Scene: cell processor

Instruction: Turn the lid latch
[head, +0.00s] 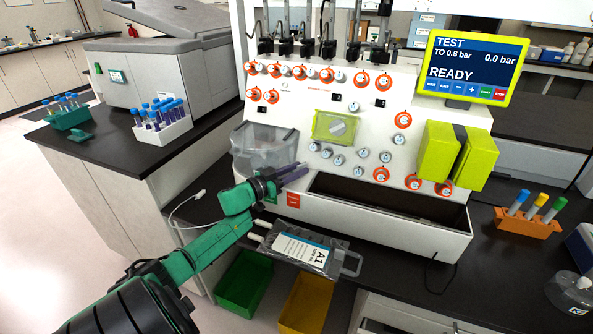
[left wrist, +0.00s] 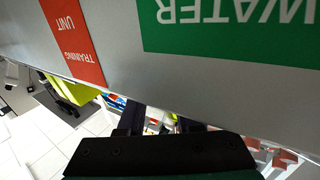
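The white cell processor (head: 350,205) stands on the dark bench. On its front panel is a yellow-green square with a grey knob (head: 338,127), which looks like the lid latch; nothing touches it. My left gripper (head: 292,174) is in front of the machine's lower left, below and left of the knob. Its two dark fingers stand apart with nothing held between them, as the left wrist view (left wrist: 160,120) shows. That view is filled by the machine's grey front with an upside-down green WATER label (left wrist: 235,25) and a red TRAINING UNIT label (left wrist: 72,38). My right gripper is out of view.
A clear bin (head: 265,146) sticks out just above my left gripper. A labelled A1 bag (head: 302,250) hangs at the bench front above green (head: 243,283) and yellow (head: 307,303) bins. Yellow-green blocks (head: 437,150) and a READY screen (head: 472,67) are at right.

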